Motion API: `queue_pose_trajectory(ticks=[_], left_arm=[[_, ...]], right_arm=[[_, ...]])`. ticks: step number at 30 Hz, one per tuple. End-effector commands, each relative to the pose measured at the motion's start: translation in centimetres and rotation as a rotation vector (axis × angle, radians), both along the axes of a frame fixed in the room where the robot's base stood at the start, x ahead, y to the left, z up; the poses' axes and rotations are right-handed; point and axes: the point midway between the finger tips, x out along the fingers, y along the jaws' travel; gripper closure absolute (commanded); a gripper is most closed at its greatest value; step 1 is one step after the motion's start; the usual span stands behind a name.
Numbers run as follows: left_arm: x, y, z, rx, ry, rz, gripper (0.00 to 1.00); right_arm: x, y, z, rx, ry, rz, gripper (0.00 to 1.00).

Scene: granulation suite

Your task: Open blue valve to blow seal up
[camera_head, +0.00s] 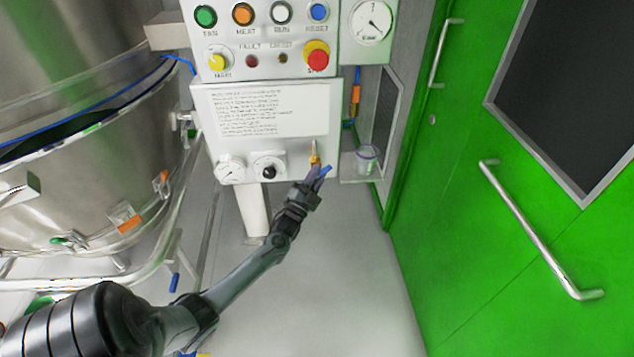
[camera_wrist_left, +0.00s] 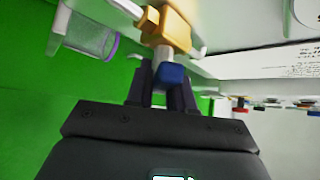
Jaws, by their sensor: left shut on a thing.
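The blue valve handle (camera_head: 326,170) sits below a brass valve body (camera_head: 315,160) at the lower right of the white control panel. My left gripper (camera_head: 318,182) reaches up to it from below and is shut on the handle. In the left wrist view the blue handle (camera_wrist_left: 172,74) lies between the two dark fingers (camera_wrist_left: 165,88), with the brass body (camera_wrist_left: 168,28) just beyond. The fingers hide part of the handle. My right gripper is in neither view.
The control panel (camera_head: 262,150) carries gauges, a knob and buttons. A clear cup (camera_head: 367,158) stands on a small shelf right of the valve. A steel vessel (camera_head: 90,190) fills the left. A green door (camera_head: 530,200) with a long handle stands right. The floor below is clear.

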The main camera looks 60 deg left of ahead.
Motion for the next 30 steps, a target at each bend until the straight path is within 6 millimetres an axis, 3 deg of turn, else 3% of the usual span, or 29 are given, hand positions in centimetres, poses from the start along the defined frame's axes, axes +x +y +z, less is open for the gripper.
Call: queue_pose_trajectory(ticks=[1, 18, 30], left_arm=[[0.1, -0.1, -0.6, -0.023, -0.046, 0.001, 1.0], [0.1, -0.1, -0.5, -0.261, -0.525, 0.001, 1.0], [0.1, -0.1, -0.2, -0.374, -0.753, 0.0, 1.0]], right_arm=[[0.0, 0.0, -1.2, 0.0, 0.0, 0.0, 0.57], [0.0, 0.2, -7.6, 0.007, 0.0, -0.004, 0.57], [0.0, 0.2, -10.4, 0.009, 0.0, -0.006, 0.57]])
